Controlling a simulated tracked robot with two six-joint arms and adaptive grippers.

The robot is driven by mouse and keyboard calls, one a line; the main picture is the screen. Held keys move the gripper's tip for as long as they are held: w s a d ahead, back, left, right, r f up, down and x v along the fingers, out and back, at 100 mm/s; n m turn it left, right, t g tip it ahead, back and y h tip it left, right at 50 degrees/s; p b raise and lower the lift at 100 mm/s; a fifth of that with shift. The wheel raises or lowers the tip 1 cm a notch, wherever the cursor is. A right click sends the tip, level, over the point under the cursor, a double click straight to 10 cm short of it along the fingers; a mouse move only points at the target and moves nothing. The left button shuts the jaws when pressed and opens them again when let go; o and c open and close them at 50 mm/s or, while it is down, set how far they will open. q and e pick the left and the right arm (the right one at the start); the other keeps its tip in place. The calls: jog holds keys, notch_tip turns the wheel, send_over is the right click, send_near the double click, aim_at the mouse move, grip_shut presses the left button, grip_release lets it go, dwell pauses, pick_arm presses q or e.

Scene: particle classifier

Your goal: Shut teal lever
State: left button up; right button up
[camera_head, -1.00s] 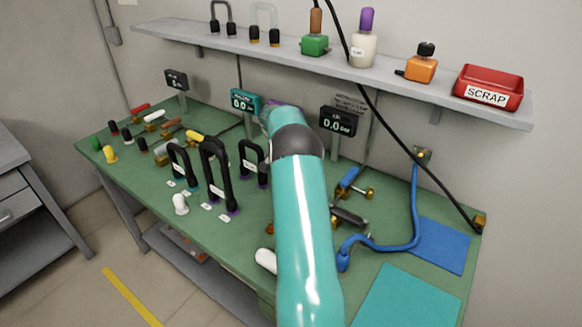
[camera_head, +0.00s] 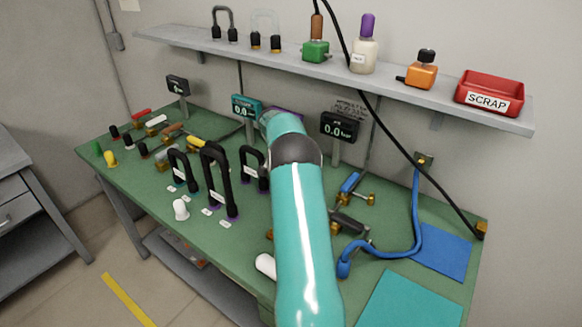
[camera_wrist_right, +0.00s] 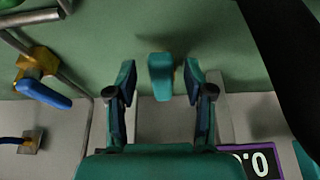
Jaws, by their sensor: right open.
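The teal lever (camera_wrist_right: 160,76) shows in the right wrist view as a short teal handle above the green bench. My right gripper (camera_wrist_right: 160,80) is open, with one finger on each side of the lever and a visible gap to both. In the head view my teal right arm reaches over the bench toward the displays at the back. Its wrist hides the lever and the gripper's fingers there. My left gripper is in neither view.
A blue-handled brass valve (camera_wrist_right: 42,92) lies to the left in the wrist view, beside grey pipes. A purple-framed display (camera_wrist_right: 250,162) sits at lower right. Black upright handles (camera_head: 217,180) stand left of my arm. A shelf (camera_head: 330,68) with bottles and a red scrap bin (camera_head: 489,90) runs above.

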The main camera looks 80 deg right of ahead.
jog(key=shift+r, duration=0.1)
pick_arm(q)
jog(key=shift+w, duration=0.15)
pick_arm(e)
jog(key=v, duration=0.7)
jog(key=shift+w+a+r, duration=0.15)
jog(key=shift+a+r, duration=0.05)
jog(key=shift+r, duration=0.1)
